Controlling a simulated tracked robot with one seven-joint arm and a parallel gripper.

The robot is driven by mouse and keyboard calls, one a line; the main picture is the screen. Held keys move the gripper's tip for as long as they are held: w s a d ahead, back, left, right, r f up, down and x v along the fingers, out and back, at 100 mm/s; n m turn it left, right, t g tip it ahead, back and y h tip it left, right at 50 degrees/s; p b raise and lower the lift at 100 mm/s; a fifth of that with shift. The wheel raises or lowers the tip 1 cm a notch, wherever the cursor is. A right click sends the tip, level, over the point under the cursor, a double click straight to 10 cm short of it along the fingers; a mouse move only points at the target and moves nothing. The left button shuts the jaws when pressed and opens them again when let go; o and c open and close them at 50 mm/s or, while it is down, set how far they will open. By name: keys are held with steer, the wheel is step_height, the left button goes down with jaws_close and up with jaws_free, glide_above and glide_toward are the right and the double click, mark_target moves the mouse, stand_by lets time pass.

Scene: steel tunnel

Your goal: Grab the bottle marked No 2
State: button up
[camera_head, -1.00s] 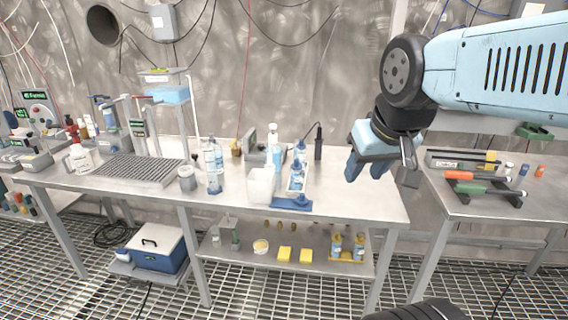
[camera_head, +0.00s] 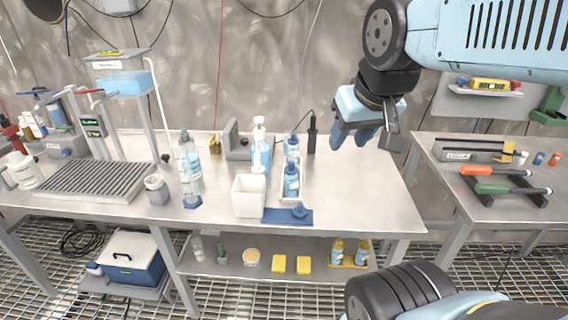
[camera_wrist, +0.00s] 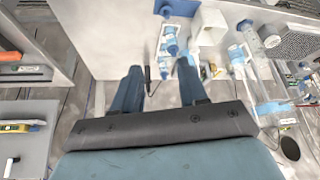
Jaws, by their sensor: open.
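Two small bottles with blue labels, a rear one (camera_head: 292,149) and a front one (camera_head: 291,182), stand upright in a narrow white tray (camera_head: 281,193) on the table. A taller white-capped bottle (camera_head: 260,150) and clear bottles (camera_head: 189,158) stand to their left. No number is readable on any of them, so I cannot tell which is No 2. My gripper (camera_head: 352,138) is open and empty above the table's right side, right of the tray and apart from it. In the wrist view, its two blue fingers (camera_wrist: 160,78) are spread, with blue-labelled bottles (camera_wrist: 171,47) beyond them.
A white square container (camera_head: 249,197) and a blue stand (camera_head: 288,216) sit close by the tray. A dark upright device (camera_head: 312,134) with a cable stands behind right. The table's right part is clear. A second table (camera_head: 490,195) holds tools. More bottles (camera_head: 337,251) are on the lower shelf.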

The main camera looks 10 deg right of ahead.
steer(key=o, duration=0.3)
steer(key=shift+w+a+f, duration=0.1)
steer(key=shift+f, duration=0.05)
steer(key=o, duration=0.3)
steer(key=w+a+f+m+g+y, duration=0.1)
steer(key=w+f+m+y, duration=0.1)
steer(key=w+a+f+m+g+y, duration=0.1)
steer(key=w+a+f+m+y, duration=0.1)
steer(key=f, duration=0.1)
steer(key=w+a+f+m+g+y, duration=0.1)
steer(key=w+f+m, duration=0.1)
steer(key=shift+w+a+f+g+y, duration=0.2)
steer(key=shift+w+a+g+y, duration=0.15)
steer(key=shift+a+g+y, duration=0.05)
steer(key=m+t+y, duration=0.3)
steer(key=m+t, duration=0.7)
steer(key=m, duration=1.2)
glide_toward(288, 160)
steer(key=x, duration=0.4)
steer(key=d+f+x, duration=0.1)
steer(key=x, duration=0.3)
steer(key=w+d+x, duration=0.1)
steer(key=x, duration=0.3)
steer(key=shift+f, duration=0.2)
